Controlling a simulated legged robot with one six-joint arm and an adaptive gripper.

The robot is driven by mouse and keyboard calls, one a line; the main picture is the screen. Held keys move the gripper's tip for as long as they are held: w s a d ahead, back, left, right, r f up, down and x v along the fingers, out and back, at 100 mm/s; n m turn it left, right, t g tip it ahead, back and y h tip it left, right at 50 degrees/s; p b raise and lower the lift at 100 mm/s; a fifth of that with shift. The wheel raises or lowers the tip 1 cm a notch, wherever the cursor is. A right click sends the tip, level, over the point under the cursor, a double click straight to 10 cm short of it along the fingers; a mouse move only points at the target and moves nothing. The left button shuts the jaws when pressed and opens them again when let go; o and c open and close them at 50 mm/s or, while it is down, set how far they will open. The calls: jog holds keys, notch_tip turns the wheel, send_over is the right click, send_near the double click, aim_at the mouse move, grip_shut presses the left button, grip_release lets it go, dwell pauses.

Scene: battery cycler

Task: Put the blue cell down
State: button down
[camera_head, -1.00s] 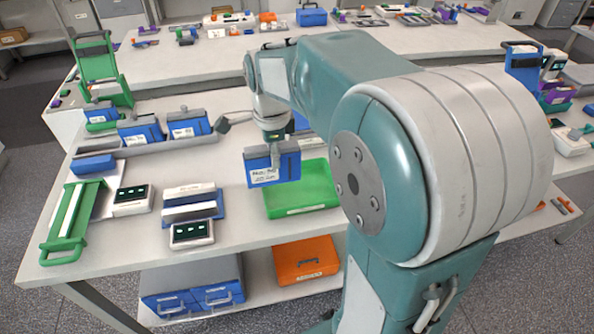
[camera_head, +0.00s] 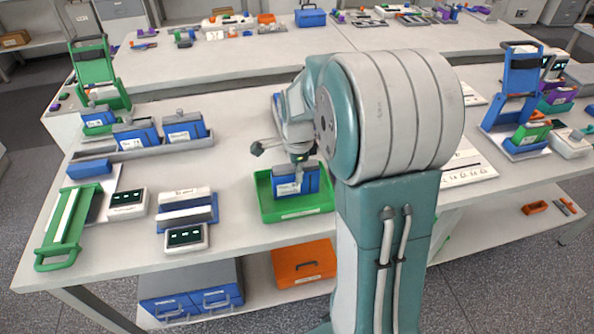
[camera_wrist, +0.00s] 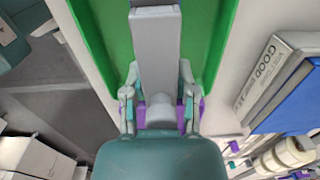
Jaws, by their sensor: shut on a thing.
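The blue cell (camera_head: 288,188) with a white label stands upright inside the green tray (camera_head: 299,215) on the near table. I cannot tell whether its lower edge touches the tray floor. My gripper (camera_head: 300,166) is above it, shut on its grey top tab. In the wrist view my gripper (camera_wrist: 158,82) has a finger on each side of the grey part (camera_wrist: 154,45), with the green tray (camera_wrist: 207,45) around it. The cell's blue body is hidden there.
Left of the tray stand a blue-and-grey block (camera_head: 187,212) and a small display box (camera_head: 186,237). Behind, other blue cells (camera_head: 184,130) stand in a grey rack (camera_head: 150,150). A green carrier (camera_head: 65,225) lies at the left. An orange case (camera_head: 303,262) is on the lower shelf.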

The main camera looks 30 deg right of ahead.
jog(key=shift+a, duration=0.15)
jog(key=shift+c, duration=2)
grip_release()
jog(key=shift+a, duration=0.35)
jog(key=shift+d, duration=0.25)
